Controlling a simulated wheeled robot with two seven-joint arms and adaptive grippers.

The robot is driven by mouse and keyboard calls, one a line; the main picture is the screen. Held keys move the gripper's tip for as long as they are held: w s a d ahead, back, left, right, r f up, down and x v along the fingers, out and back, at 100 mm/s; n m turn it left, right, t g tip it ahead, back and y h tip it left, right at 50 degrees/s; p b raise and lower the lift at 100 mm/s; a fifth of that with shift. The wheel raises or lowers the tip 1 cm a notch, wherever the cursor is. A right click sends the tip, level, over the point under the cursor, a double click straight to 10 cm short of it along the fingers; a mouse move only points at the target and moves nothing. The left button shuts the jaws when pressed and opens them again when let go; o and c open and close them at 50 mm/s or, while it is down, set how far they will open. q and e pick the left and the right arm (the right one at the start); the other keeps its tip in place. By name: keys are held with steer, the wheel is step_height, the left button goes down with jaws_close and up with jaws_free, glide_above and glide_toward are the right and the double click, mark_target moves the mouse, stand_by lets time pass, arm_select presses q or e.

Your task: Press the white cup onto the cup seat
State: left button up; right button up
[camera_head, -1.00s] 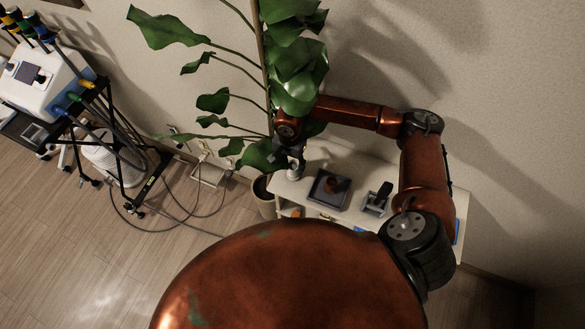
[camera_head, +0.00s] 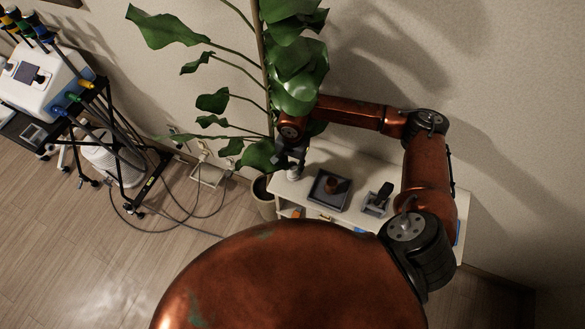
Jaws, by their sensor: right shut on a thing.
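The white cup (camera_head: 295,174) shows as a small pale shape at the left end of the white table. My right gripper (camera_head: 293,164) reaches down over it and is shut on it. The dark gripper covers the cup's upper part. I cannot tell whether the cup touches what is below it. The cup seat cannot be made out under the cup at this size. My left gripper is not in view.
A dark square tray (camera_head: 317,203) with a brown round object (camera_head: 333,185) stands right of the cup. A grey device (camera_head: 376,204) stands further right. A leafy plant (camera_head: 296,85) rises close to my right arm. A wheeled cart (camera_head: 150,183) stands left.

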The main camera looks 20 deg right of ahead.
mark_target(292, 166)
jaws_close()
steer(key=shift+r, duration=0.35)
stand_by(0.3)
steer(key=shift+r, duration=0.15)
stand_by(0.3)
steer(key=shift+r+p, duration=0.95)
steer(key=shift+r, duration=1.35)
